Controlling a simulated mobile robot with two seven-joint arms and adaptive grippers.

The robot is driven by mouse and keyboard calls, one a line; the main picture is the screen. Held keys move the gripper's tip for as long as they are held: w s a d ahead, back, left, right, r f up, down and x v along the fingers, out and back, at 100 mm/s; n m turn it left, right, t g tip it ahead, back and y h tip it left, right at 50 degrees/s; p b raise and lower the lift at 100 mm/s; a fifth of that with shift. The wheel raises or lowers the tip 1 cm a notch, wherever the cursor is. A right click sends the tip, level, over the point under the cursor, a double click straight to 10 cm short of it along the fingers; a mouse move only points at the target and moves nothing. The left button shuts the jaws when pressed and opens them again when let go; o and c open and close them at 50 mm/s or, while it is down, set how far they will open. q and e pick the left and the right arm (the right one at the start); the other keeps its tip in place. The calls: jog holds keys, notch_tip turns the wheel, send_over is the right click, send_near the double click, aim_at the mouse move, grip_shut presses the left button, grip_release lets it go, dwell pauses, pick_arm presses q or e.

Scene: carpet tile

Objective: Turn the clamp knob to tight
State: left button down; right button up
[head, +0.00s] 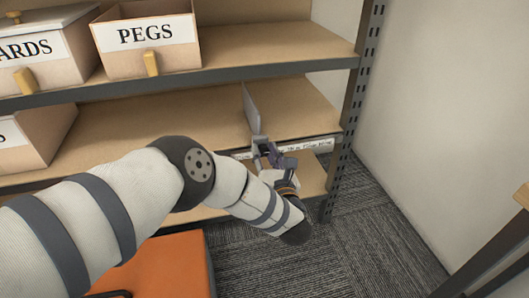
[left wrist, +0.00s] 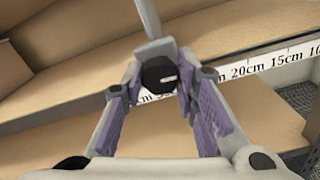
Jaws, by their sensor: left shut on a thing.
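The clamp knob (left wrist: 158,74) is a dark round knob with a short white mark in the left wrist view. The mark lies nearly level, right of the knob's centre. A grey clamp body (left wrist: 153,49) sits just behind it at the shelf's front edge, at the foot of an upright divider (left wrist: 149,16). My left gripper (left wrist: 160,82) is shut on the knob, with a purple-padded finger on either side. In the head view my left gripper (head: 268,155) is at the front edge of the middle shelf, and the knob is too small to make out. My right gripper is in neither view.
A ruler strip (left wrist: 275,60) runs along the shelf edge beside the clamp. The divider (head: 252,105) stands on the middle shelf (head: 180,130). A PEGS bin (head: 150,55) is on the shelf above. A metal upright (head: 350,110) stands close on the right.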

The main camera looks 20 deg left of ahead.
pick_arm(q)
jog(key=m, duration=0.3)
jog(key=shift+m, duration=0.4)
jog(key=m+p, duration=0.1)
jog(key=m, duration=0.3)
jog(key=shift+m, duration=0.3)
jog(key=m, duration=0.3)
jog(key=shift+d, duration=0.1)
jog(key=shift+f+m, duration=0.1)
jog(key=shift+m, duration=1.9)
jog(key=c, duration=1.3)
grip_release()
jog(key=shift+s, duration=0.1)
